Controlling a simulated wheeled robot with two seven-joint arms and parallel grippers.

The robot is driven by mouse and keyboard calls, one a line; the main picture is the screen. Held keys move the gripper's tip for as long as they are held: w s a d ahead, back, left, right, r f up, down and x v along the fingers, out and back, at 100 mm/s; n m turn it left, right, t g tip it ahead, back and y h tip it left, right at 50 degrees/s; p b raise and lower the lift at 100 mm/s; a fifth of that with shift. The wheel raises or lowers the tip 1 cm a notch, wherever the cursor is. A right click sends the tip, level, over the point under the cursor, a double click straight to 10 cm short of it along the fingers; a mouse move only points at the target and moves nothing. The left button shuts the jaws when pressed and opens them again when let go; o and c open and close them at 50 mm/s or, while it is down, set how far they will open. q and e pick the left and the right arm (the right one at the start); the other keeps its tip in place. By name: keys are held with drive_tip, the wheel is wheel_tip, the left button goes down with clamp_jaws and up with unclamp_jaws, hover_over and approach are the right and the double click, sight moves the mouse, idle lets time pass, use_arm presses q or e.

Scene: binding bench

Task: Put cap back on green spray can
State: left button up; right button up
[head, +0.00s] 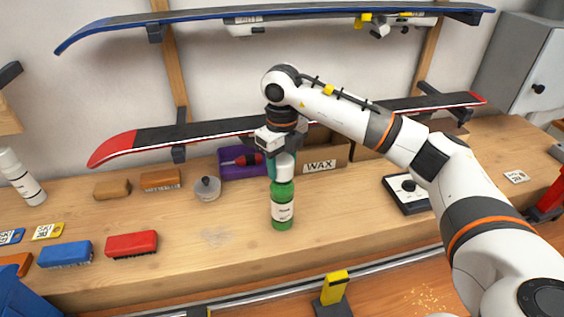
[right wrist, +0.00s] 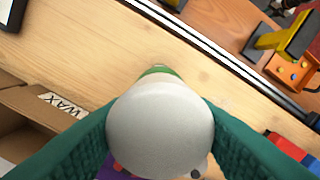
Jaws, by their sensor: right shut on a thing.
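The green spray can (head: 282,217) stands upright on the bench, with a white label on its front. My right gripper (head: 280,167) points down directly over it. Its teal fingers are shut on the pale grey-white cap (head: 285,170). In the right wrist view the cap (right wrist: 160,130) fills the space between the fingers and hides most of the can (right wrist: 157,70). The cap is in line with the can's top and looks touching or very close; I cannot tell whether it is seated. My left gripper is not in view.
A WAX box (head: 322,165) and a purple tray (head: 240,170) with a red-handled tool stand behind the can. A round grey-lidded container (head: 207,189) and red brush (head: 131,244) are to the left. A black-edged device (head: 407,192) lies right. Bench in front is clear.

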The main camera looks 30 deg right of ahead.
drive_tip(key=shift+f+b, duration=1.15)
idle(2.4)
drive_tip(key=o, duration=1.2)
drive_tip(key=shift+r, duration=0.15)
drive_tip(key=shift+r+p, duration=1.8)
drive_tip(key=shift+r, duration=1.1)
clamp_jaws()
